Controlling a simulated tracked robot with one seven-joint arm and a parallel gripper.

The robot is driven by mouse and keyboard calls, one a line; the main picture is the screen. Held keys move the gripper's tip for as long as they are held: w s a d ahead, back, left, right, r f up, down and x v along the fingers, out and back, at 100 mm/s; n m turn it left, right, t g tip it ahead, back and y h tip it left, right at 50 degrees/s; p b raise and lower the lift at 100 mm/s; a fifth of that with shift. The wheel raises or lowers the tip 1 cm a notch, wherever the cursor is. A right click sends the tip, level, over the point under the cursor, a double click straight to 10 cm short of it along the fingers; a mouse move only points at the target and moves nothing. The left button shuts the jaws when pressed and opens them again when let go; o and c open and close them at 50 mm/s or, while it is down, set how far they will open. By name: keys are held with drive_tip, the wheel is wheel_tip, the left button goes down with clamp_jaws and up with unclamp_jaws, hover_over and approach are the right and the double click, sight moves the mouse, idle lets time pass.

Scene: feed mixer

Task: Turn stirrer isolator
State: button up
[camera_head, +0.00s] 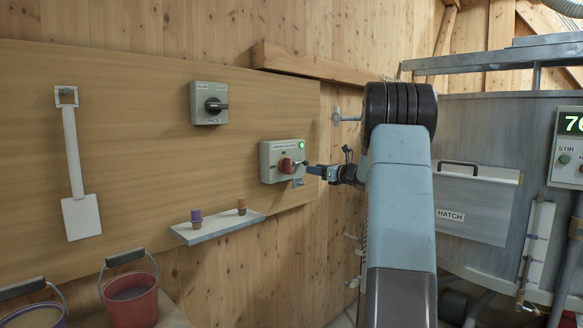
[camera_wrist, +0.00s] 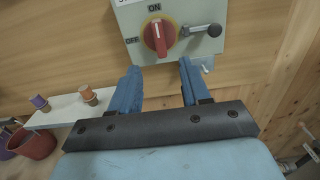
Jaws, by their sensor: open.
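The stirrer isolator is a grey-green box (camera_head: 268,160) on the wooden panel. It also shows in the wrist view (camera_wrist: 205,47). Its red rotary handle (camera_wrist: 158,37) sits on a yellow disc, with its white mark pointing up toward ON; OFF is printed to the left. A dark lever with a round knob (camera_wrist: 214,30) sticks out right of the handle. A green lamp (camera_head: 301,145) glows at the box's upper right corner. My gripper (camera_wrist: 160,66) is open and empty, its two blue fingers just below and in front of the handle, apart from it. In the head view my gripper (camera_head: 312,170) is right of the box.
A second switch box (camera_head: 209,104) with a black knob is up left. A small shelf (camera_head: 218,229) with two small capped items is below the isolator. A white scraper (camera_head: 75,180) hangs left, and buckets (camera_head: 133,302) stand below. The metal mixer (camera_head: 470,160) with a hatch is right.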

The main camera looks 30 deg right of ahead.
sight(291, 165)
drive_tip(key=x, duration=1.3)
drive_tip(key=shift+a, duration=0.1)
